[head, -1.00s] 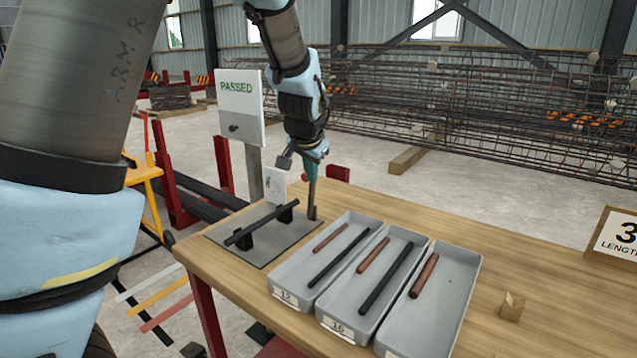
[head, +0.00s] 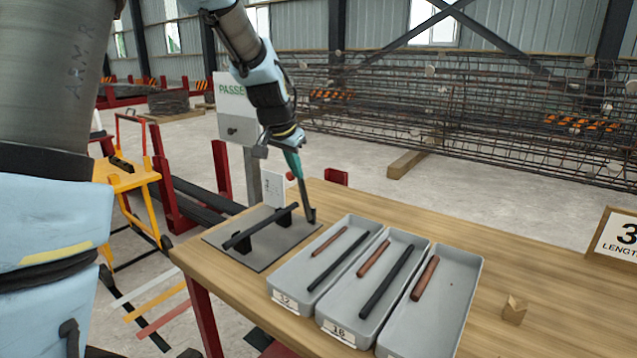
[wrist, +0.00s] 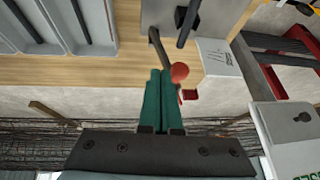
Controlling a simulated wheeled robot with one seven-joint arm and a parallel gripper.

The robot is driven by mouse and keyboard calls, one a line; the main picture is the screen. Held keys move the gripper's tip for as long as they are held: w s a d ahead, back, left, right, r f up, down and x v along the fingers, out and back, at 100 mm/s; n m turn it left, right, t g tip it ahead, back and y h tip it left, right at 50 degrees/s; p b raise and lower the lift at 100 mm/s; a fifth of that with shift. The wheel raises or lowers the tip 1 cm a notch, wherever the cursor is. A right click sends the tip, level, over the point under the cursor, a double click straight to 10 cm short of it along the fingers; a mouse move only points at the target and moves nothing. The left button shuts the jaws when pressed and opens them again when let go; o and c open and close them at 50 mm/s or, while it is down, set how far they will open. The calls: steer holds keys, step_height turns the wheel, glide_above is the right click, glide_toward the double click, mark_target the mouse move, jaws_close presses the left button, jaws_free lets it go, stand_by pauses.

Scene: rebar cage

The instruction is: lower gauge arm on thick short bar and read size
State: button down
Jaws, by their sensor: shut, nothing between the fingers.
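A dark bar (head: 258,228) lies across two black supports on the grey gauge plate (head: 285,243); it also shows in the wrist view (wrist: 188,22). The dark gauge arm (head: 307,200) rises from the plate's right edge and leans left, its upper end above the bar's level. A red knob (head: 290,176) shows near its upper end and in the wrist view (wrist: 179,72). My gripper (head: 296,170) is shut and empty, its green fingers (wrist: 160,98) close against the arm and knob; exact contact is unclear. A white card (head: 272,188) with small marks stands behind, unreadable.
Three grey trays (head: 283,292) with black and red-brown bars stand right of the plate. A "PASSED" sign (head: 230,105) stands behind the bench, partly covered by my arm. A small wooden block (head: 514,310) and a length sign (head: 615,238) are at right.

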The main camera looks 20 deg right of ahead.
steer(key=w+a+f+n+g+h, duration=0.1)
steer(key=w+a+f+g+h, duration=0.1)
steer(key=w, duration=0.4)
steer(key=w+a+f+n+g+h+b, duration=0.1)
steer(key=w+a+f+g+h, duration=0.1)
steer(key=w+a+f+g, duration=0.2)
steer(key=shift+w+a+f+n+g+h, duration=0.3)
steer(key=shift+w+f+g+h, duration=0.15)
steer(key=shift+w+g, duration=0.5)
steer(key=shift+w+f, duration=0.1)
stand_by(0.5)
